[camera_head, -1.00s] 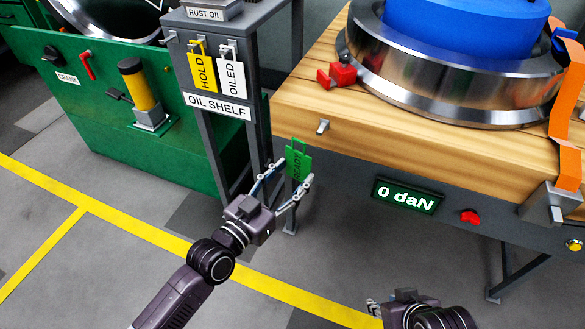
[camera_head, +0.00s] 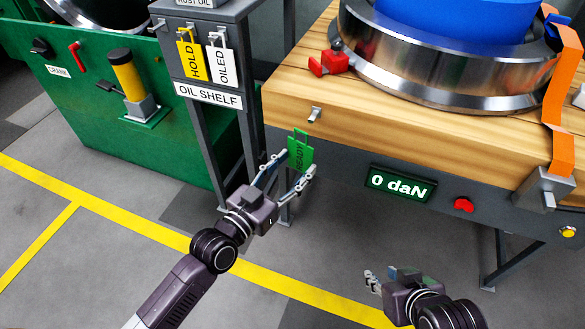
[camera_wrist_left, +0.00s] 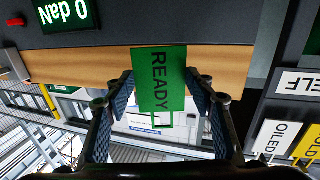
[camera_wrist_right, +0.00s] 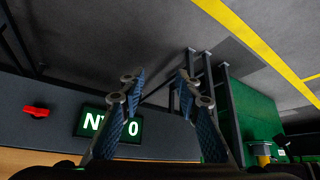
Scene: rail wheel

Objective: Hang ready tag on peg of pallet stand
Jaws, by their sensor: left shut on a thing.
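The green READY tag (camera_head: 301,154) has a loop handle at its top and is upright in the head view. My left gripper (camera_head: 294,167) is shut on its lower part; the tag also shows between the fingers in the left wrist view (camera_wrist_left: 159,80). The metal peg (camera_head: 314,115) sticks out of the wooden edge of the pallet stand (camera_head: 400,135). The tag's loop appears just below and left of the peg, apart from it. My right gripper (camera_head: 371,281) is empty, low in front of the stand; its fingers are apart in the right wrist view (camera_wrist_right: 159,88).
The oil shelf (camera_head: 207,95) at left carries a yellow HOLD tag (camera_head: 191,60) and a white OILED tag (camera_head: 221,65) on pegs. The stand's front has a 0 daN display (camera_head: 400,184) and a red button (camera_head: 464,205). A large metal wheel (camera_head: 440,75) rests on top.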

